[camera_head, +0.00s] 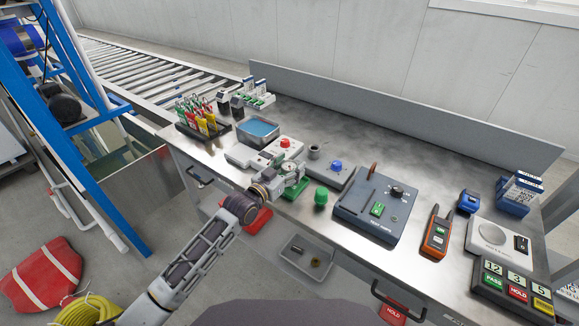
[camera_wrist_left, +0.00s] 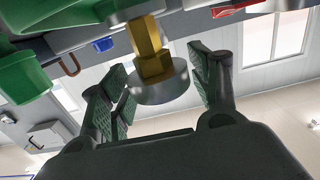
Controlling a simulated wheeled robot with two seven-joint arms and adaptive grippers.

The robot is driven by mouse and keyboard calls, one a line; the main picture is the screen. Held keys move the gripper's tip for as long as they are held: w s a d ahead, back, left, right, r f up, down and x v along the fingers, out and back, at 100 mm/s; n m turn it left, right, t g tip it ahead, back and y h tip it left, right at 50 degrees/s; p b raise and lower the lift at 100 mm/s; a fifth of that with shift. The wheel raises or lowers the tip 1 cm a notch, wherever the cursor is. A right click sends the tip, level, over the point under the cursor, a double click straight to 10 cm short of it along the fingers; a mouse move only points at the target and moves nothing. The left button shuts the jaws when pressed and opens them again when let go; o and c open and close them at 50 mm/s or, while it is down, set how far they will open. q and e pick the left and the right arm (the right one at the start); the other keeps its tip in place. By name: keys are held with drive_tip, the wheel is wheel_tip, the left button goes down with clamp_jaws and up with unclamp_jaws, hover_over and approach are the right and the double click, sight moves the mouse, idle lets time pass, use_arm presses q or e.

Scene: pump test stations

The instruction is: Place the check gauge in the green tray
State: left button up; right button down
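The check gauge (camera_head: 290,166) shows a round pale dial facing up at the end of my left arm. In the left wrist view it is a silver round body with a brass hex stem (camera_wrist_left: 150,50). Whether the stem's end touches anything is unclear. The green tray (camera_head: 296,189) seems to show as a small green area just beside and below the gripper, mostly hidden by it. A wide green surface (camera_wrist_left: 70,18) also shows in the wrist view. My right gripper is out of view.
A green cylinder (camera_head: 321,196) stands just right of the gripper.

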use_arm(q)
drive_tip(key=shift+r, duration=0.15)
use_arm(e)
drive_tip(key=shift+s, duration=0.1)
use_arm(q)
drive_tip(key=shift+v, duration=1.25)
drive_tip(key=v, duration=0.4)
drive_tip(key=shift+s+a, duration=0.1)
drive_tip(key=shift+p+v, duration=0.3)
drive_tip(key=shift+v, duration=2.3)
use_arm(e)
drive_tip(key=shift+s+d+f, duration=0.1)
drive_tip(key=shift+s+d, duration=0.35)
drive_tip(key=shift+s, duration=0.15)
